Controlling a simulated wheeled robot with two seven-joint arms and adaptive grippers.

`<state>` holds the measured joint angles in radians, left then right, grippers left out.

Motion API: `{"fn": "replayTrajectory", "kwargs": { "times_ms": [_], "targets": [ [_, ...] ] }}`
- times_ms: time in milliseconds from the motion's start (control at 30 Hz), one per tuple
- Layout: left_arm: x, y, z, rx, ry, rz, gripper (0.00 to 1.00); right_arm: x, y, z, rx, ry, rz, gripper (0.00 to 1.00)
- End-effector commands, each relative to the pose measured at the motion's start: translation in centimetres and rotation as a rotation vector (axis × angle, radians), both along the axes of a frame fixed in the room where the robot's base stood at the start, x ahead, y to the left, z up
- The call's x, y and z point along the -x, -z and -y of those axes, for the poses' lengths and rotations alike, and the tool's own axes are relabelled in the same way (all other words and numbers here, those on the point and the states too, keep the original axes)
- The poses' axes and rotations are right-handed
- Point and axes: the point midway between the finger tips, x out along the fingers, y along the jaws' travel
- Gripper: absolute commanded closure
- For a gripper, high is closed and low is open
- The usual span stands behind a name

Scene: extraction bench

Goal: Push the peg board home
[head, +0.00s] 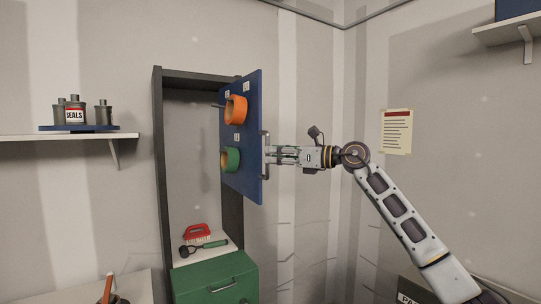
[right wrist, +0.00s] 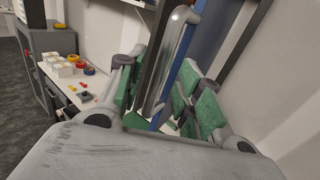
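The blue peg board (head: 240,179) stands upright, out in front of the tall dark cabinet (head: 159,170) at its right side. My right gripper (head: 272,155) is at the handle, coming from the right. In the right wrist view its green-padded fingers (right wrist: 158,105) are apart, with the handle and the board's edge between them. My left gripper is out of view.
A green drawer (head: 215,281) is below the cabinet's opening. A red-handled item (head: 197,232) and a green-handled tool (head: 205,247) lie above it. A shelf with grey canisters (head: 75,111) is at left. Free space lies right of the board, before the wall.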

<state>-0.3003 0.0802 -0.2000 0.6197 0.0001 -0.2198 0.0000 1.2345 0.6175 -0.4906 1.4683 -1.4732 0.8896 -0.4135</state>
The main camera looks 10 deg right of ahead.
Motion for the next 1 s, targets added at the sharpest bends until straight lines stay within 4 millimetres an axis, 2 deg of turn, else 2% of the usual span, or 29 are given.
{"fn": "replayTrajectory", "kwargs": {
  "times_ms": [600, 800, 1000],
  "targets": [
    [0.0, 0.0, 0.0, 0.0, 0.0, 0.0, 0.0, 4.1, 0.0, 5.8, -0.001, 0.002, 0.001, 0.65],
    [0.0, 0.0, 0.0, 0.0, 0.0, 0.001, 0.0, 5.0, 0.0, 7.0, -0.002, 0.002, 0.001, 0.65],
    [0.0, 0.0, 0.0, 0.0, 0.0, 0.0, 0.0, 5.4, 0.0, 7.4, -0.002, 0.001, 0.001, 0.65]
  ]
}}
